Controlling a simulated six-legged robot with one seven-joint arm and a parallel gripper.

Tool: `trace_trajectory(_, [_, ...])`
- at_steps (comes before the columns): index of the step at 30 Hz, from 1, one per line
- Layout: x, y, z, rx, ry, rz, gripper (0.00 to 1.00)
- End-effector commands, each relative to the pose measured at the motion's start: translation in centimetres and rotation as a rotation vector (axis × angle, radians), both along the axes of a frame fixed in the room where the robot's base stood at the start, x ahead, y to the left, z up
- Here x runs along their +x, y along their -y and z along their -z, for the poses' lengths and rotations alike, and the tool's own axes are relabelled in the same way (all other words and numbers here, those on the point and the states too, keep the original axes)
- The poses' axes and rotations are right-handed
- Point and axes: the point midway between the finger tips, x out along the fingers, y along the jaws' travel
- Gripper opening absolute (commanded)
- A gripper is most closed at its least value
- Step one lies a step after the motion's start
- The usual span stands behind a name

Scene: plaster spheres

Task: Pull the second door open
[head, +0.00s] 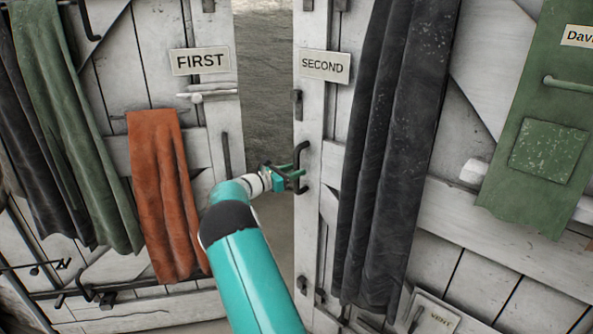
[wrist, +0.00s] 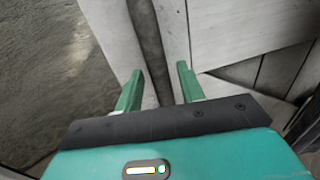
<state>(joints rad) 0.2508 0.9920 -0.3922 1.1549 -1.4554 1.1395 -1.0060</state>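The second door (head: 332,125) is white planks with a sign reading SECOND (head: 325,67), right of centre in the head view. A black bar handle (head: 304,165) stands upright near its left edge. My gripper (head: 293,178) is at this handle, its teal fingers close to the bar. In the wrist view, the two green fingers (wrist: 159,72) are apart. A gap shows beside the right finger. I cannot tell whether either finger touches the handle.
Left stands a white door (head: 213,120) with a sign reading FIRST (head: 200,60) and hanging cloths, one orange (head: 158,190). Dark cloth (head: 395,150) and a green apron (head: 535,130) hang on the right. Between the doors, a gap shows a grey-brown rough surface (head: 265,90).

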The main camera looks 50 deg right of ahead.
Motion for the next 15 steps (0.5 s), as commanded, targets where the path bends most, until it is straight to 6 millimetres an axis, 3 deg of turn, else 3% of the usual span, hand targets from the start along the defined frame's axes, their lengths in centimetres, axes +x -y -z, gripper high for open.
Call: trace_trajectory(15, [1.7,-10.6,-0.1,-0.001,0.0,-0.004,0.39])
